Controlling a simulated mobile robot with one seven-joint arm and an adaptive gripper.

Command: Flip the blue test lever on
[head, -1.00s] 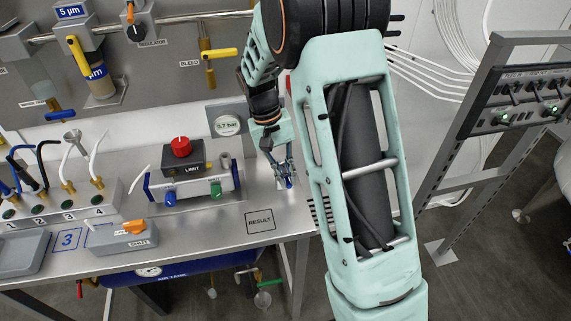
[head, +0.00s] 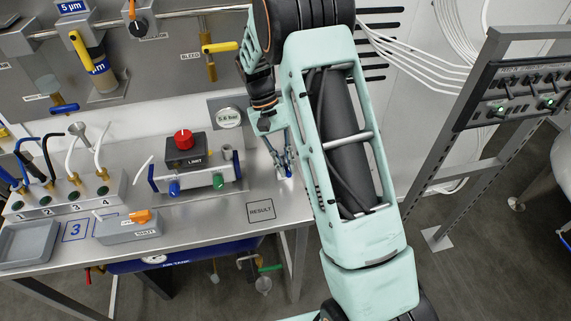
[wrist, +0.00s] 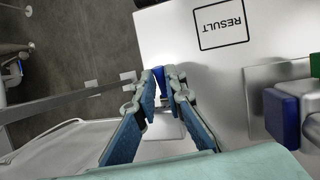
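The blue test lever is a small blue piece at the right end of the bench. In the wrist view its blue top (wrist: 158,71) shows between my fingertips, with a pale part below it. My gripper (wrist: 160,80) points at it, with a narrow gap between the two blue-grey fingers. The fingers flank the lever; I cannot tell whether they touch it. In the head view my gripper (head: 284,170) hangs over the right end of the bench, and the lever is mostly hidden there by the fingers.
The steel bench (head: 215,212) carries a RESULT square (head: 261,211) and a test fixture with a red-knobbed LIMIT block (head: 184,149). A rack with a switch panel (head: 520,95) stands at right. Bench around RESULT is clear.

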